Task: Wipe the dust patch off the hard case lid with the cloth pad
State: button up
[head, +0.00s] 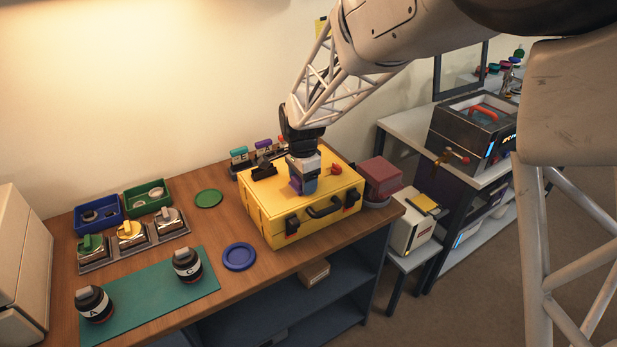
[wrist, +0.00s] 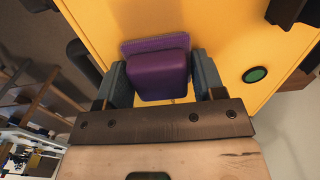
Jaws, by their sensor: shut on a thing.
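The hard case (head: 270,226) is yellow and stands shut on the wooden table. Its lid (wrist: 217,50) fills much of the wrist view. My gripper (head: 303,186) is over the lid, pointing down. The cloth pad (wrist: 157,72) is purple and sits between my two grey fingers, which are shut on it. In the head view the pad (head: 296,184) is at or just above the lid; I cannot tell if it touches. I see no clear dust patch in either view; it may be hidden under the pad or gripper.
Black latches and a handle (head: 323,208) line the case's front. A black piece (head: 263,170) and a red knob (head: 335,169) are on or near the lid. A blue dish (head: 239,257), a green disc (head: 208,198) and a teal mat (head: 150,297) lie left. A red box (head: 380,177) stands right.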

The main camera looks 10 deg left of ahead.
aim_at(280, 196)
jog(key=shift+s+a, duration=0.6)
jog(key=shift+s+a+f, duration=0.1)
jog(key=shift+s+a, duration=0.15)
jog(key=shift+s, duration=0.05)
jog(key=shift+s+a+r, duration=0.2)
jog(key=shift+s+a, duration=0.85)
jog(key=shift+a, duration=0.05)
jog(key=shift+s+a+f, duration=0.2)
jog(key=shift+s+a, duration=0.05)
jog(key=shift+s+a+r, duration=0.1)
jog(key=shift+s+a, duration=0.15)
jog(key=shift+s, duration=0.05)
notch_tip(280, 196, up, 8)
jog(key=shift+w+d, duration=0.1)
jog(key=shift+d, duration=0.05)
